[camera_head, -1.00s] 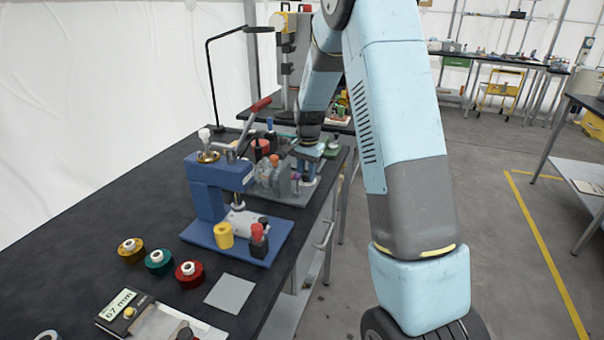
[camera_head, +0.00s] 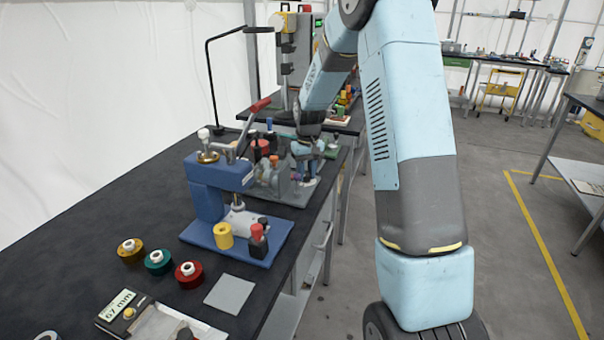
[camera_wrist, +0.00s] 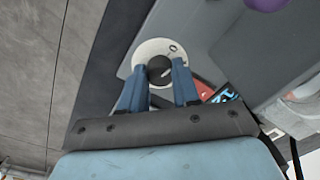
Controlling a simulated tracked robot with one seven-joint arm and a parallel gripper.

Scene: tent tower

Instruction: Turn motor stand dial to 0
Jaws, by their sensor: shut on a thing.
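The motor stand dial shows in the wrist view as a dark round knob (camera_wrist: 159,70) on a pale round plate (camera_wrist: 148,48). A "0" mark shows on the plate at the upper right of the knob. My gripper (camera_wrist: 160,72) has its two blue fingers on either side of the knob and is shut on it. The fingers hide the lower part of the plate. In the head view my gripper (camera_head: 306,160) is at the grey motor stand (camera_head: 290,190), behind the blue press, and the dial is too small to make out there.
A blue press (camera_head: 208,200) with a red-tipped lever stands in front of the motor stand. Several coloured spools (camera_head: 158,262) lie on the black bench (camera_head: 110,215). A purple round thing (camera_wrist: 265,3) shows at the wrist view's top edge. The floor right of the bench is open.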

